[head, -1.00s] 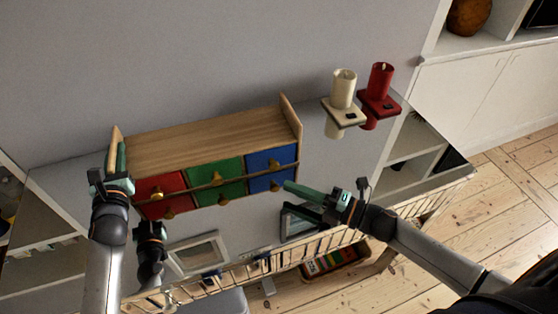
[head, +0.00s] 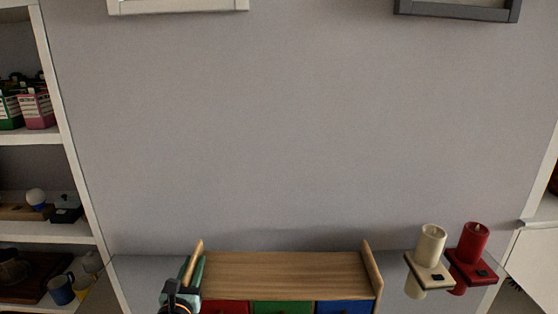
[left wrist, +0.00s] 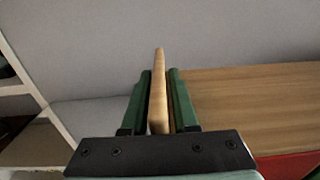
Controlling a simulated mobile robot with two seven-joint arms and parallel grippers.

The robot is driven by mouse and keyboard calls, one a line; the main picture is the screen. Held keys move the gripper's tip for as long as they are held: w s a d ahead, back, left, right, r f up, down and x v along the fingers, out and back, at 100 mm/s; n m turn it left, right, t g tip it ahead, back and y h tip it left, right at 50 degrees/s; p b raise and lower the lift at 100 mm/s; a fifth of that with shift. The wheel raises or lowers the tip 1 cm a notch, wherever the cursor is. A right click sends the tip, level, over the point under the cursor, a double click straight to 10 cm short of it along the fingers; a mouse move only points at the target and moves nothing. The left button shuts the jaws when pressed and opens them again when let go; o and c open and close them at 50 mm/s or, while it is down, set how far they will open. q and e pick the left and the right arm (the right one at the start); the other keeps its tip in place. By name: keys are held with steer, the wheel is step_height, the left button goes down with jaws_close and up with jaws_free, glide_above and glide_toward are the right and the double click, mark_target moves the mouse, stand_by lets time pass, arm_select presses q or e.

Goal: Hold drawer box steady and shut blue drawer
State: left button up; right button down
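The wooden drawer box (head: 285,272) stands against the wall at the bottom of the head view, with raised side panels. The tops of its red drawer (head: 225,306), green drawer (head: 283,306) and blue drawer (head: 345,306) show. Their lower fronts are cut off, so I cannot tell how far the blue one stands out. My left gripper (head: 192,272) is at the box's left end. In the left wrist view, its green fingers (left wrist: 159,95) lie close on both sides of the left side panel (left wrist: 159,75), shut on it. My right gripper is out of view.
A cream candle (head: 432,245) and a red candle (head: 473,242) stand on small holders right of the box. Shelves (head: 45,140) with cartons and mugs are at the left. The wall above the box is clear, with frames higher up.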

arm_select(q)
steer(key=o, duration=0.3)
